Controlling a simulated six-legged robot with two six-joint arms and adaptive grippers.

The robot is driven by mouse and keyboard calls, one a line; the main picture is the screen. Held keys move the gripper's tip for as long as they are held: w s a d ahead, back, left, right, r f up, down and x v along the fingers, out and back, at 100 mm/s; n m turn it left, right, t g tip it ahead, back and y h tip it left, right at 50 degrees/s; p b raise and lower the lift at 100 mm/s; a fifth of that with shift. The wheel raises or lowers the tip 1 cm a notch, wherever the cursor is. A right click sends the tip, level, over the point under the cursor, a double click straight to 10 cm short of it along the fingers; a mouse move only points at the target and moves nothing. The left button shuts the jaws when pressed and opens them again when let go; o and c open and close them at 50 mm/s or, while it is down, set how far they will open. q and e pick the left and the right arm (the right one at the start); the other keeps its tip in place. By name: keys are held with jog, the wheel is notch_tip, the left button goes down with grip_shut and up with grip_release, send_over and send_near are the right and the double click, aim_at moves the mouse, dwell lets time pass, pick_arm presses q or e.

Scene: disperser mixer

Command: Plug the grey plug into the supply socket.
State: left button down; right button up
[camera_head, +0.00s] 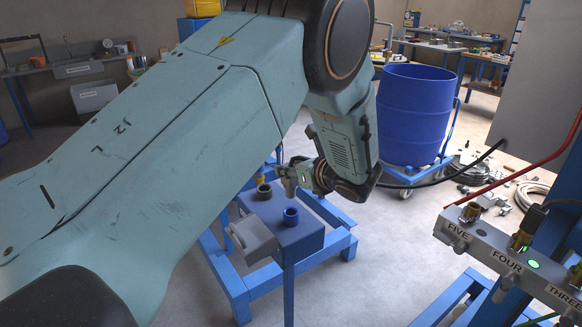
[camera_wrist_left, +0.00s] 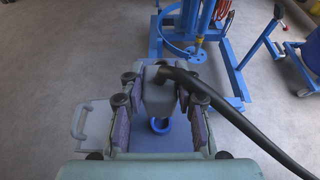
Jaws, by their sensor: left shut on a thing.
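My left gripper (camera_head: 306,176) is shut on the grey plug (camera_head: 288,180), above a blue-grey box (camera_head: 293,240). In the left wrist view the grey plug (camera_wrist_left: 158,94) sits between the finger pads of the gripper (camera_wrist_left: 160,108), and a black cable (camera_wrist_left: 222,101) runs from it to the right. A round blue socket (camera_head: 291,215) stands on the box top, and it also shows below the plug in the left wrist view (camera_wrist_left: 160,126). A second, dark ringed socket (camera_head: 263,191) sits behind it. The plug appears apart from both. No label tells which is the supply socket.
A grey flap (camera_head: 254,239) juts from the box's left side. At right, a panel (camera_head: 510,265) marked FIVE, FOUR and THREE carries brass fittings and a green light. A blue drum (camera_head: 415,115) stands behind. Blue frame beams (camera_head: 235,290) surround the box's foot.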

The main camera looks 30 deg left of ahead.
aim_at(293, 196)
pick_arm(q)
jog(key=shift+d+f+b, duration=0.15)
jog(key=shift+f+b, duration=0.4)
jog(key=shift+f, duration=0.4)
jog(key=shift+f+b, duration=0.65)
jog(key=shift+f, duration=0.2)
dwell(0.4)
jog(key=shift+f+b, duration=1.8)
jog(key=shift+f, duration=0.4)
jog(key=c, duration=1)
grip_release()
jog(key=shift+o, duration=0.5)
